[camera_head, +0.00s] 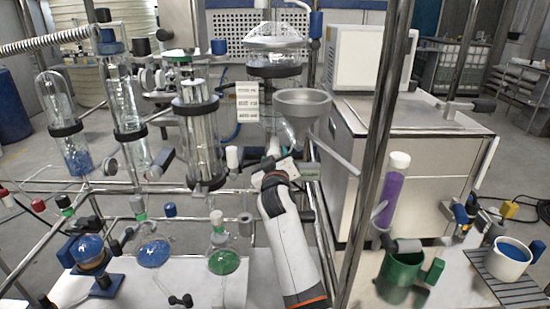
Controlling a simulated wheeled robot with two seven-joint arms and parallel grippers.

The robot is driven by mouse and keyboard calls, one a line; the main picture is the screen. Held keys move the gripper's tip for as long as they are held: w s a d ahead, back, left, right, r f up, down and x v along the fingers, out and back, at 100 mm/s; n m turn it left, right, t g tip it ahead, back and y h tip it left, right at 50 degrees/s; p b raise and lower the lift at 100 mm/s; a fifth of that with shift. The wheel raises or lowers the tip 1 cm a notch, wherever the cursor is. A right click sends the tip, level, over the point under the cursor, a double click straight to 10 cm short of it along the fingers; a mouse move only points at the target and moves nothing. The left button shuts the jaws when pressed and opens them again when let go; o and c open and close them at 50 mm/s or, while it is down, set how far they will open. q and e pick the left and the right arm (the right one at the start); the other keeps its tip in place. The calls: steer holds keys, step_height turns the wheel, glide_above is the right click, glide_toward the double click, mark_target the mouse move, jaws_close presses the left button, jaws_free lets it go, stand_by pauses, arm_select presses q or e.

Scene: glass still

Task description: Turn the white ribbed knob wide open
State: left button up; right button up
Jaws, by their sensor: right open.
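My right arm reaches up from the bottom centre, and its gripper (272,162) is at the metal frame in the middle of the glass still. The fingers are small and mostly hidden behind my wrist. A small white knob-like piece (274,147) shows just beyond the gripper; whether they touch cannot be told. Another white knob-like piece (232,157) stands to the left, apart from the gripper. A white cap (216,218) sits above the green-filled flask (224,262). Ribbing is too small to make out on any of them. My left gripper is not in view.
Glass columns (197,130) stand left of my gripper, and a grey funnel (303,103) hangs above right. A steel post (372,150) rises right of my arm. A purple-filled tube (390,195), a green mug (398,278) and a white pot (507,260) stand farther right.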

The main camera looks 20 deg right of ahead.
steer(key=n+p, duration=0.3)
steer(key=shift+r, duration=0.25)
steer(key=n+p, duration=0.1)
steer(key=n, duration=0.1)
steer(key=shift+f+n, duration=0.15)
steer(key=shift+n, duration=0.15)
steer(key=shift+f, duration=0.2)
steer(key=n+p, duration=0.2)
steer(key=n, duration=0.1)
steer(key=n+p, duration=0.1)
steer(key=shift+r+n, duration=0.3)
steer(key=shift+n, duration=0.1)
steer(key=shift+f+n+p, duration=0.2)
steer(key=shift+n+p, duration=0.35)
steer(key=shift+n, duration=0.25)
steer(key=shift+f, duration=0.15)
